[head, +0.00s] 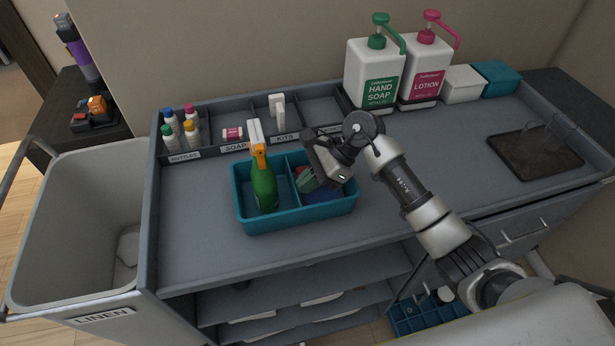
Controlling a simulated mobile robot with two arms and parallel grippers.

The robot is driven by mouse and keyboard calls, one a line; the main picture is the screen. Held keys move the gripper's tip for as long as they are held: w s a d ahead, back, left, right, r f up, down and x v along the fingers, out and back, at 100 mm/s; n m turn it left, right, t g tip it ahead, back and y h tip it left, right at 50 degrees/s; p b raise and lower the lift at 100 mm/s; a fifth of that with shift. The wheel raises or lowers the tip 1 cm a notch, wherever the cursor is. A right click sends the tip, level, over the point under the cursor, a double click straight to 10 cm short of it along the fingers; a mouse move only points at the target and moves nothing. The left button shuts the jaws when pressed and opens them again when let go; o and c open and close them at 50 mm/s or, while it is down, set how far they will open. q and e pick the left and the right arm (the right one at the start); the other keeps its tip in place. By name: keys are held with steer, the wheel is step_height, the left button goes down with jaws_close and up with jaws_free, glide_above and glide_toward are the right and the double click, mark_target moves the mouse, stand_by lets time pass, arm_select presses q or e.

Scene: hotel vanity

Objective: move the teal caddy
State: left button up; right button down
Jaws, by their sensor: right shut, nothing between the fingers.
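The teal caddy (262,222) stands upright on the grey cart top, left of the middle. A green spray bottle (264,188) with an orange and white top stands in its left compartment. Its right part holds folded cloth-like items, partly hidden by my right gripper. My right gripper (322,180) is over the right side of the caddy, shut with nothing held. I cannot tell whether it touches the caddy or its contents. My left gripper is not in view.
Behind the caddy is a sorting tray (215,149) with small bottles. Hand soap (375,75) and lotion (424,70) pumps stand at the back. A dark tray (535,152) lies at right. The linen bin (75,225) stands left. The cart top left of the caddy is clear.

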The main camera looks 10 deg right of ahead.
steer(key=shift+a+f+b, duration=0.1)
steer(key=shift+a+b, duration=0.2)
steer(key=shift+b, duration=0.05)
steer(key=a+b, duration=0.3)
steer(key=a, duration=0.2)
steer(key=s+a+b, duration=0.1)
steer(key=a+b, duration=0.2)
steer(key=a, duration=0.2)
steer(key=a+b, duration=0.3)
steer(key=a, duration=0.2)
steer(key=shift+s+f, duration=0.1)
steer(key=shift+s, duration=0.15)
steer(key=shift+a, duration=0.45)
steer(key=shift+s, duration=0.1)
